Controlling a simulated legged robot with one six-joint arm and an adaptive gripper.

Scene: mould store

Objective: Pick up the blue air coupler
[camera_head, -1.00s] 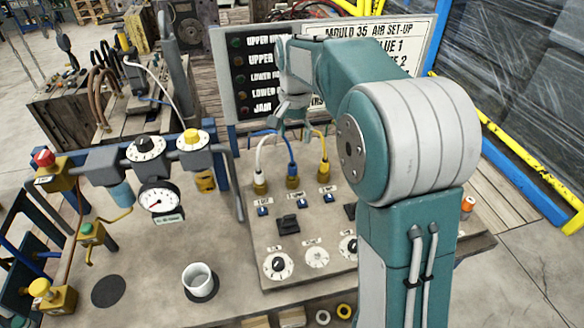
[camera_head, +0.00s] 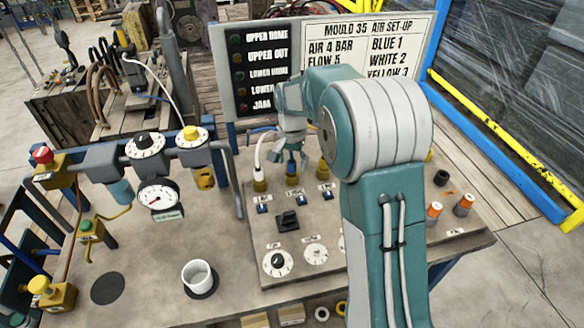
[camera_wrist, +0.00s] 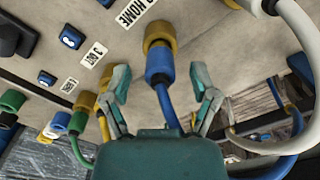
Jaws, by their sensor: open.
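The blue air coupler (camera_wrist: 160,64) sits in a brass socket (camera_wrist: 158,35), with its blue hose running back toward my gripper, in the wrist view. In the head view the coupler (camera_head: 292,167) shows just below my gripper (camera_head: 290,157), partly hidden by the fingers. In the wrist view my gripper (camera_wrist: 160,84) is open, with one finger on each side of the coupler and hose. Clear gaps show between the fingers and the coupler there. Nothing is held.
The white coupler (camera_head: 259,172) stands in the socket to the left. In the wrist view a yellow coupler (camera_wrist: 84,103) and green coupler (camera_wrist: 78,122) stand to the left, and the white hose (camera_wrist: 290,20) loops at right. The sign board (camera_head: 335,55) rises behind.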

